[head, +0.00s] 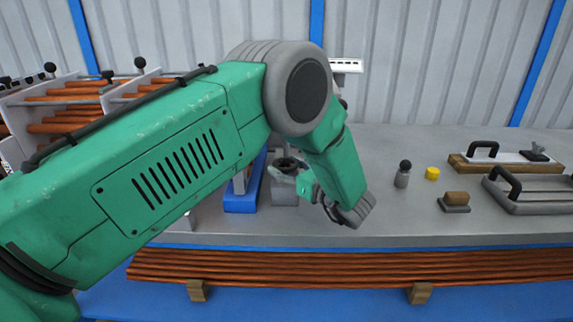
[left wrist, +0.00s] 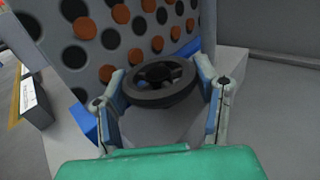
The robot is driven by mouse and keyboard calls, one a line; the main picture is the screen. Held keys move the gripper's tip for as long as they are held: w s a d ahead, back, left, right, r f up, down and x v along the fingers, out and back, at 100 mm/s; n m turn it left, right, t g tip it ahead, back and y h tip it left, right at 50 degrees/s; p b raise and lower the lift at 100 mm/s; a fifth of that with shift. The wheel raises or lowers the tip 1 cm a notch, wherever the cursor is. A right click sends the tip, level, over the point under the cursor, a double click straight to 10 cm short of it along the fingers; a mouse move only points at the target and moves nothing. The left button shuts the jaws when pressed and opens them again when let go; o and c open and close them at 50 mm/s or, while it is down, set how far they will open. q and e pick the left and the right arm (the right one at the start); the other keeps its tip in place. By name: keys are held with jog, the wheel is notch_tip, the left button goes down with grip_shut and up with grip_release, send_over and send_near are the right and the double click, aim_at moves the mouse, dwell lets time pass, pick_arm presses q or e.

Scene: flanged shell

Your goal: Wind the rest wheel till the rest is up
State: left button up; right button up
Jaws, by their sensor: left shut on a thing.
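The dark rest wheel (left wrist: 162,97) lies nearly flat on top of a grey block (left wrist: 170,125) in the left wrist view. My left gripper (left wrist: 165,78) is shut on the wheel, with one finger on each side of its rim. In the head view the left gripper (head: 287,171) is at the wheel (head: 287,161), above the grey block (head: 284,191), and my arm hides much around it. I cannot make out the rest itself or its height. My right gripper is not in view.
A plate with several holes and copper-coloured tube ends (left wrist: 120,35) stands close behind the wheel. On the bench (head: 400,220) at right are a dark-knobbed grey piece (head: 402,176), a yellow cap (head: 432,173) and handled trays (head: 530,193). Copper tubes (head: 340,266) run along the front.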

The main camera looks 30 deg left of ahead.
pick_arm(q)
jog(key=m+t, duration=0.1)
jog(key=t, duration=0.1)
jog(key=m+t+h, duration=0.1)
jog(key=m+t, duration=0.1)
jog(key=shift+r+h, duration=0.1)
jog(key=shift+h, duration=0.2)
jog(key=m+t+h, duration=0.2)
jog(key=t, duration=0.1)
jog(key=shift+a+m+t+h, duration=0.1)
jog(key=shift+m+t+h, duration=0.2)
jog(key=m+t+h+b, duration=0.1)
jog(key=m+t+h, duration=0.1)
jog(key=h, duration=0.1)
jog(key=shift+a+f+t+b, duration=0.1)
jog(key=shift+f+t+b, duration=0.1)
jog(key=shift+t+b, duration=0.2)
jog(key=m+t+h+b, duration=0.2)
jog(key=m+h, duration=0.1)
jog(key=h, duration=0.1)
jog(key=shift+r+m+h+b, duration=0.1)
jog(key=shift+m+h+b, duration=0.2)
jog(key=shift+b, duration=0.05)
jog(key=shift+r+m+t+h+b, duration=0.15)
jog(key=shift+m+t+h+b, duration=0.45)
jog(key=shift+m+h, duration=1.25)
jog(key=shift+w+h, duration=0.1)
jog(key=shift+h, duration=0.65)
